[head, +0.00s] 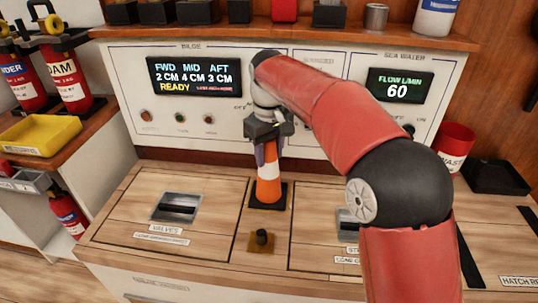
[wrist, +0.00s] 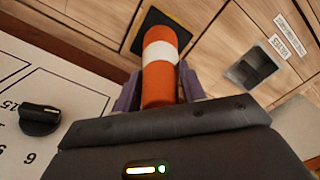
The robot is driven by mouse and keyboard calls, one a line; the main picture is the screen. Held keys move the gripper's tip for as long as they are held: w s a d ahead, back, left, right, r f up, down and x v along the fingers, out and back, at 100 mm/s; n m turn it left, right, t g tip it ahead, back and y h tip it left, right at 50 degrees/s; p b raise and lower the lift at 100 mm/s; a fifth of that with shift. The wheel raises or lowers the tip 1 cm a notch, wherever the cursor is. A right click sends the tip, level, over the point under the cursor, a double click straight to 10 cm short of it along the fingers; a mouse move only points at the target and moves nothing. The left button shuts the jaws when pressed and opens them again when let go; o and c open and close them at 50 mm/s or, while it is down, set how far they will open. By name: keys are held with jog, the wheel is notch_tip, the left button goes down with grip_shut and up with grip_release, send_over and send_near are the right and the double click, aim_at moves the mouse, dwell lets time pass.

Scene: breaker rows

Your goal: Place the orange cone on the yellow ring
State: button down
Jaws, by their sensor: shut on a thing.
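The orange cone (head: 268,184) has a white band and a square black base, and stands upright on the wooden counter below the panel. It also shows in the wrist view (wrist: 160,72), with its base against the wood. My gripper (head: 268,157) is above it, pointing down, with its purple fingers shut on the cone's upper part, one on each side. In the wrist view my gripper (wrist: 160,90) has the cone between its fingers.
The panel (head: 125,85) with displays and knobs rises just behind the cone. A short black knob on a brass plate (head: 262,249) sits in front. Recessed latches (head: 178,207) lie in the hatches. A yellow tray (head: 40,134) and fire extinguishers (head: 70,75) are at left, a red bin (head: 455,146) at right.

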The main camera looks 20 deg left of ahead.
jog(key=c, duration=0.8)
grip_release()
jog(key=shift+f, duration=0.1)
notch_tip(320, 180, up, 12)
jog(key=p, duration=0.4)
